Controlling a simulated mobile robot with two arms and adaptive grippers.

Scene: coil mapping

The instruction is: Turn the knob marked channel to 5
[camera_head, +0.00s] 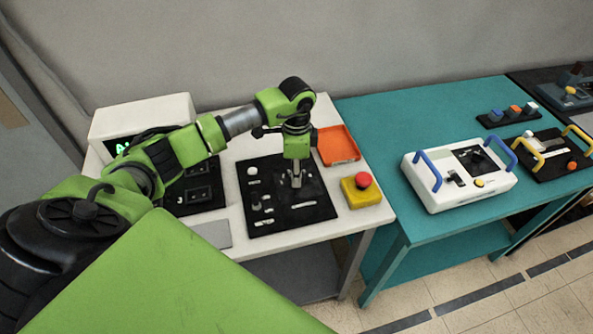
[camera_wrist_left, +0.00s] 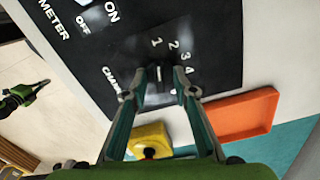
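The channel knob (camera_wrist_left: 158,76) is a small dark knob with a white mark, on a black panel (camera_wrist_left: 210,30). White numerals 1 to 4 curve around its upper right; another mark below them is partly covered, and the label beside it is partly hidden by a finger. My left gripper (camera_wrist_left: 160,82) has one finger on each side of the knob; whether they touch it is unclear. In the head view my left gripper (camera_head: 296,178) points down at the panel and hides the knob.
An orange tray (camera_head: 338,145) and a yellow box with a red button (camera_head: 362,188) stand close to the panel's right. Other switches (camera_head: 264,209) sit on its left part. A teal table (camera_head: 380,120) with a white handled box (camera_head: 458,175) stands further right.

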